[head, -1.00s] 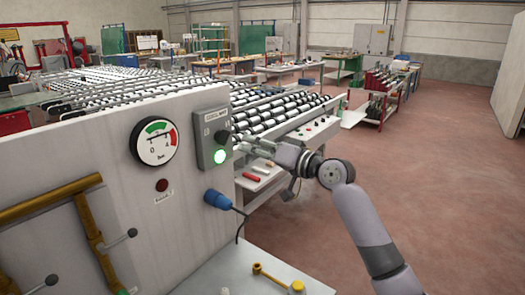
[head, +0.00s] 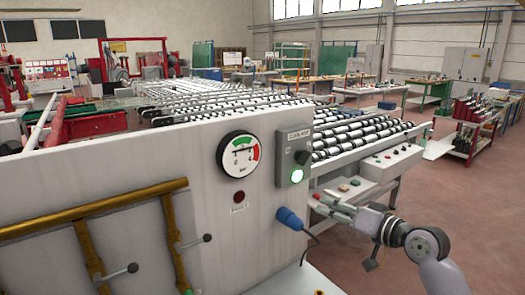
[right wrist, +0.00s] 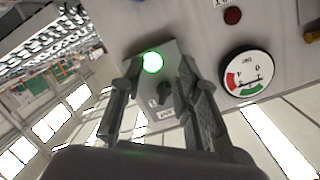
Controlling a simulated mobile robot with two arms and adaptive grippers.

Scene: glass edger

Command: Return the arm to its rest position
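My right gripper (head: 335,204) is in the head view, just right of and below a grey control box (head: 294,156), apart from it. The right wrist view shows the gripper (right wrist: 158,76) with its two fingers apart and nothing between them. The box carries a black rotary knob (head: 302,157) and a lit green button (head: 297,174). The knob (right wrist: 165,94) and green button (right wrist: 152,62) show beyond the fingertips in the right wrist view. My right arm reaches in from the lower right. My left gripper is not in view.
A pressure gauge (head: 239,154), a dark red button (head: 239,196) and a blue plug (head: 290,218) are on the white machine panel. Brass pipes (head: 95,209) run at left. A roller conveyor (head: 365,134) lies behind. Open floor (head: 462,205) is at right.

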